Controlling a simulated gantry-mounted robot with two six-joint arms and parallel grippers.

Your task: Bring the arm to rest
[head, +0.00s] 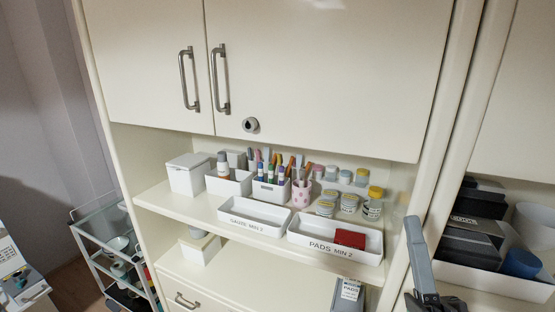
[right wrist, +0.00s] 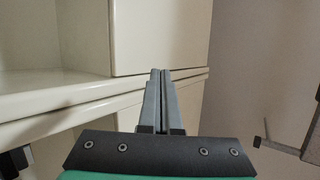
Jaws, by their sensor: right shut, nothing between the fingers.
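My right gripper (head: 412,222) is at the lower right of the head view, in front of the cabinet's right-hand upright. It is shut, with nothing between its fingers. In the right wrist view its two grey fingers (right wrist: 160,73) lie together and point away from the camera, towards pale cabinet panels. I cannot tell whether the fingertips touch a panel. My left gripper is not in view.
The cream cabinet shelf (head: 165,200) holds a gauze tray (head: 238,227), a pads tray (head: 306,246) with a red item, pen boxes and several jars. Dark boxes (head: 470,240) stand at right. A glass-shelved trolley (head: 100,225) stands left. Open space shows before the cabinet.

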